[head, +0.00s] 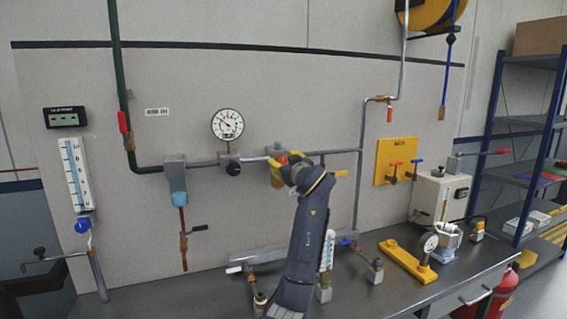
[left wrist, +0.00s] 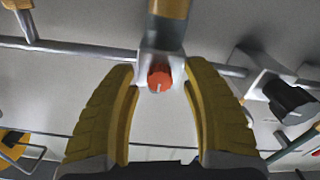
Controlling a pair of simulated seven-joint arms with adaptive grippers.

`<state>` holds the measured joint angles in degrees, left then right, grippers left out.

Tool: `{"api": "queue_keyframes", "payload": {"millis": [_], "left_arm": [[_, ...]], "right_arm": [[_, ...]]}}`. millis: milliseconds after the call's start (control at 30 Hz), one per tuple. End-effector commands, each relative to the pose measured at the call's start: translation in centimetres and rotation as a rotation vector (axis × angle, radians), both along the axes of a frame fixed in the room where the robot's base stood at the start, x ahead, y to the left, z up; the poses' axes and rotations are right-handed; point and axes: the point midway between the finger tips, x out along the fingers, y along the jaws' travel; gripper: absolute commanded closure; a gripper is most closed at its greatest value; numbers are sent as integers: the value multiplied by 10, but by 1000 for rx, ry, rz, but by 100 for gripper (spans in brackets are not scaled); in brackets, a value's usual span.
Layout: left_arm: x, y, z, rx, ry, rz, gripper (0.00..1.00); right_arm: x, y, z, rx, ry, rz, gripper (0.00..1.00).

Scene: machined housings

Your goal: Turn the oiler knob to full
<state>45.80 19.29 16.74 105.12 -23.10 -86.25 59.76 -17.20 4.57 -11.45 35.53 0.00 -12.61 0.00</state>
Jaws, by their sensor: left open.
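The oiler knob (left wrist: 160,80) is a small orange-red knob with a pale pointer mark at its lower edge in the left wrist view. It sits on a grey block with an amber cylinder (left wrist: 168,8) above it. In the head view the oiler knob (head: 282,159) shows only in part, behind my gripper. My left gripper (head: 287,166) has thick yellow fingers and is at the wall pipe. In the left wrist view its open fingers (left wrist: 160,72) stand on either side of the knob, with visible gaps. Contact is not visible. My right gripper is not in view.
A round gauge (head: 227,124) and a black regulator knob (head: 233,168) sit left of the oiler on the same pipe. A yellow valve panel (head: 396,161) is to the right. The bench below holds a yellow gauge fixture (head: 408,262) and several fittings.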

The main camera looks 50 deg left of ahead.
Motion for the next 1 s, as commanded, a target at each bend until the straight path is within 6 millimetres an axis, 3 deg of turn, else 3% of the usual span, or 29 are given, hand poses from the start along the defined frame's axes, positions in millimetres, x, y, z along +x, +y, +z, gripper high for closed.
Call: {"api": "queue_keyframes", "payload": {"millis": [100, 533, 1000], "left_arm": [[0, 0, 0, 0, 0, 0, 51], [0, 0, 0, 0, 0, 0, 100], [0, 0, 1, 13, 34, -1, 100]], "right_arm": [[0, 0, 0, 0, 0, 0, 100], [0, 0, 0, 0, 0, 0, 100], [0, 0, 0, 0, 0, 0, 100]]}}
